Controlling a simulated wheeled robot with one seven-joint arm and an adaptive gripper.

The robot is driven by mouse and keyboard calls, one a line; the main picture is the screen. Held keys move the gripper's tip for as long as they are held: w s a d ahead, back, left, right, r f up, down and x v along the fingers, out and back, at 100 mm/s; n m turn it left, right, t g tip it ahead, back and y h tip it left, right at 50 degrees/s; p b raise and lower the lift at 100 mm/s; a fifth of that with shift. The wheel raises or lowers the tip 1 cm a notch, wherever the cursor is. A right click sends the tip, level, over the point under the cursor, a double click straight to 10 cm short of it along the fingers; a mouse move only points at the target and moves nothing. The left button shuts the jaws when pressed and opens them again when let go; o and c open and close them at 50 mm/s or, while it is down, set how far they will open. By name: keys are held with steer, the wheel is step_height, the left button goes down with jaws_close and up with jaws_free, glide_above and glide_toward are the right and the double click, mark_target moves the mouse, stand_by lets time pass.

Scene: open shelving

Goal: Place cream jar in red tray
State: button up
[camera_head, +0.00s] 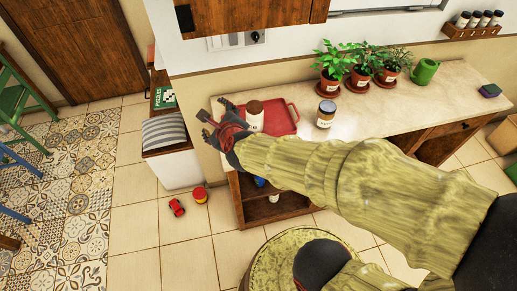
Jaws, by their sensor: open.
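The red tray (287,118) lies on the left end of the pale countertop. A cream-white jar with a brown lid (254,116) stands upright, and appears to be inside the tray toward its left side. My arm partly covers the front of the tray, so the jar's base is not clearly seen. My gripper (214,112) is open just left of the jar, near the counter's left end, with nothing visible between its fingers.
Several potted plants (362,76) and a green watering can (424,71) line the back of the counter. A spice rack (473,31) hangs above right. A wooden cabinet (250,14) overhangs the tray.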

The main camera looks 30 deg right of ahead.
steer(key=s+a+r+n+g+y, duration=0.35)
steer(key=s+r+n, duration=0.45)
steer(key=n, duration=0.9)
steer(key=s+d+n+g+h, duration=0.1)
steer(key=s+d+n, duration=0.2)
steer(key=s+n, duration=0.3)
steer(key=s+d+n+g+h, duration=0.1)
steer(key=s+d+n, duration=0.2)
steer(key=s+n, duration=0.3)
steer(key=shift+s+f+g+h, duration=0.3)
steer(key=shift+s+g+h, duration=0.05)
steer(key=shift+s, duration=0.35)
steer(key=shift+a, duration=0.1)
